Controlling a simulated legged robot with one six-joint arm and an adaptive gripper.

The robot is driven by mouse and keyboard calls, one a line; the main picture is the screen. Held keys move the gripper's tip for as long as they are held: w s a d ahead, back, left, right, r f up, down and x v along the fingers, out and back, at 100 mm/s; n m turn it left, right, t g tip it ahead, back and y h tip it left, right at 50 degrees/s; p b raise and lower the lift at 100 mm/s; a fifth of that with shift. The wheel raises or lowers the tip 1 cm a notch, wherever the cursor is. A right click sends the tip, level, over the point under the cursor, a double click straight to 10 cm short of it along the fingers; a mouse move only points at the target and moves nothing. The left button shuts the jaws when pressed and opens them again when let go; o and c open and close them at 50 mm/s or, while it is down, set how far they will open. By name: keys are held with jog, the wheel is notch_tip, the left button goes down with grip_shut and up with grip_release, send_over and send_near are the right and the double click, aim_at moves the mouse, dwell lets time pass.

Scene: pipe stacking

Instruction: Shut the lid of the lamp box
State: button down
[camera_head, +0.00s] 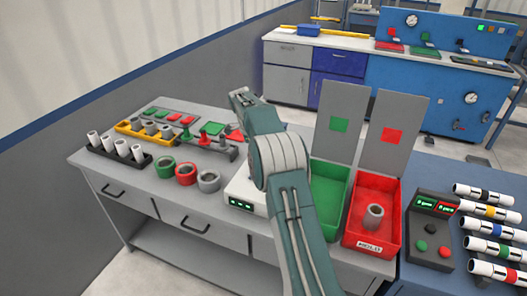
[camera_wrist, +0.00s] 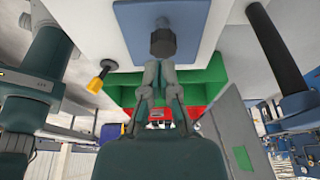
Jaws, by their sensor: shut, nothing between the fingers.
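Two open boxes stand side by side on the grey bench in the head view: a green box (camera_head: 327,204) and a red box (camera_head: 391,227). The green box's lid (camera_head: 341,110) stands upright with a green square on it. The red box's lid (camera_head: 390,122) stands upright with a red square. I cannot tell which one is called the lamp box. A short grey pipe (camera_head: 373,217) stands in the red box; the green box looks empty where visible. My gripper (camera_wrist: 158,72) is shut and empty in the wrist view. The green-marked lid (camera_wrist: 233,130) shows at its right.
Left of my arm are pipe racks (camera_head: 117,149), coloured rings (camera_head: 186,174) and a white device (camera_head: 244,192). A control box (camera_head: 433,228) and banded pipes (camera_head: 492,248) are at the right. A dark knob-like part (camera_wrist: 163,40) shows ahead of the fingertips.

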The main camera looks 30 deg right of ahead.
jog(key=shift+w+a+f, duration=0.4)
jog(key=shift+w+f, duration=0.1)
jog(key=shift+f, duration=0.3)
jog(key=shift+f, duration=0.1)
